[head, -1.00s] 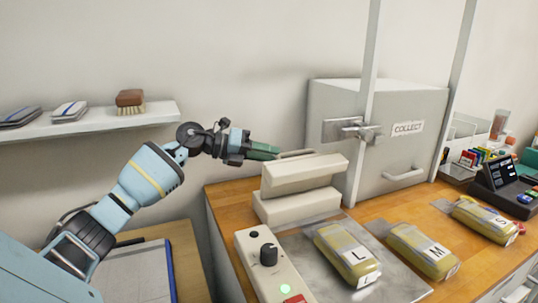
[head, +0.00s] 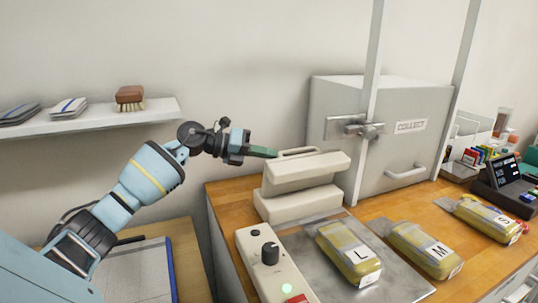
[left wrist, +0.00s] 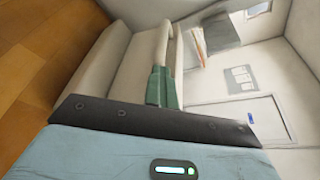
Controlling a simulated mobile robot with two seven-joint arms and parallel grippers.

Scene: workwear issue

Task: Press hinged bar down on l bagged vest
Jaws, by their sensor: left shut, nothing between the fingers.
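The hinged bar (head: 312,172) is a cream, long block with a thin handle on top, raised above its cream base (head: 297,205) with a gap at the front. The L bagged vest (head: 345,250) is a yellow-grey pack with a white L label, lying on the metal plate in front of the base, apart from the bar. My left gripper (head: 274,153) is shut and empty, its green fingertips at the left end of the bar's handle. In the left wrist view the green fingers (left wrist: 160,88) overlap the bar (left wrist: 147,55); contact is unclear. My right gripper is out of view.
The M vest (head: 424,250) and S vest (head: 487,218) lie to the right. A control box (head: 268,262) with a knob and green light stands at the front left. A grey COLLECT cabinet (head: 390,160) and white posts stand behind. A wall shelf (head: 90,121) holds a brush.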

